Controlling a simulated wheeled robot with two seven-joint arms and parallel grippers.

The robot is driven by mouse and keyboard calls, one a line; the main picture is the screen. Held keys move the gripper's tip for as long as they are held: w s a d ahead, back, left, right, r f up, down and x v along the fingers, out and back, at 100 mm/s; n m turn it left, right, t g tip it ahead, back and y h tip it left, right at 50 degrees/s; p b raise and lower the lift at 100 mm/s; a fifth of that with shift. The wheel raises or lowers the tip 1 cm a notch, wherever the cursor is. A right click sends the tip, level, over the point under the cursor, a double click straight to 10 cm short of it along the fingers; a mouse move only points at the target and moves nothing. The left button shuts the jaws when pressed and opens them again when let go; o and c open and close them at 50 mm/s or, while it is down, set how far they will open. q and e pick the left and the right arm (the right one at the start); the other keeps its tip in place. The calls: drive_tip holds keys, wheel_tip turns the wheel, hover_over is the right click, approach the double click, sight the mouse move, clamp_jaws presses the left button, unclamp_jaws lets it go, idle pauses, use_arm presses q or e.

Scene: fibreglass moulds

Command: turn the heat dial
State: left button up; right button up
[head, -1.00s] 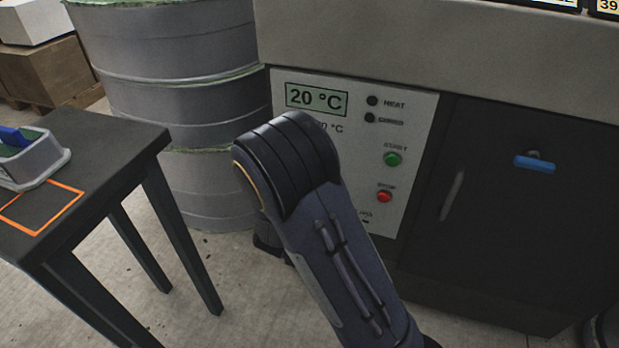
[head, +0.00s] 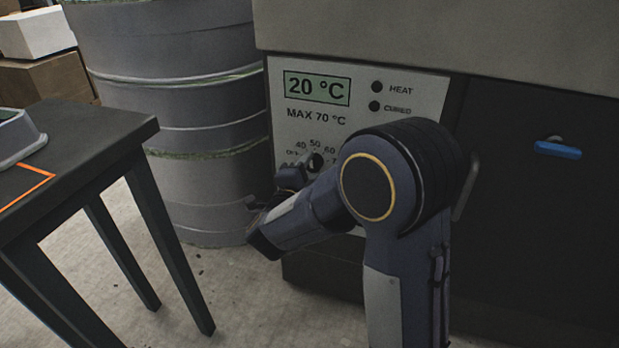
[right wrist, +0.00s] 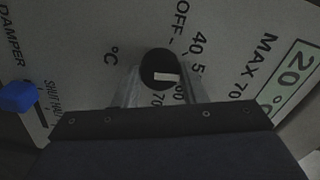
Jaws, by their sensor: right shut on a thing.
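The heat dial (head: 316,161) is a round black knob on the pale control panel (head: 312,127), with figures around it. My right gripper (right wrist: 160,84) is shut on the dial, one finger on each side. In the head view my right gripper (head: 292,180) is partly hidden by my forearm. The display (head: 317,89) reads 20 °C, and the heat lamp (head: 376,87) is dark. My left gripper is out of view.
A dark table (head: 75,135) stands at the left, beside stacked grey drum-like moulds (head: 190,120). A dark door (head: 540,210) with a blue handle (head: 557,150) is right of the panel. A blue damper knob (right wrist: 18,97) shows in the right wrist view.

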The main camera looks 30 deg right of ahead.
drive_tip(key=shift+f+m+b, duration=0.1)
drive_tip(key=shift+m+b, duration=0.3)
drive_tip(key=shift+m, duration=0.2)
drive_tip(key=o, duration=1)
drive_tip(key=p+v, duration=0.2)
drive_tip(key=v, duration=0.6)
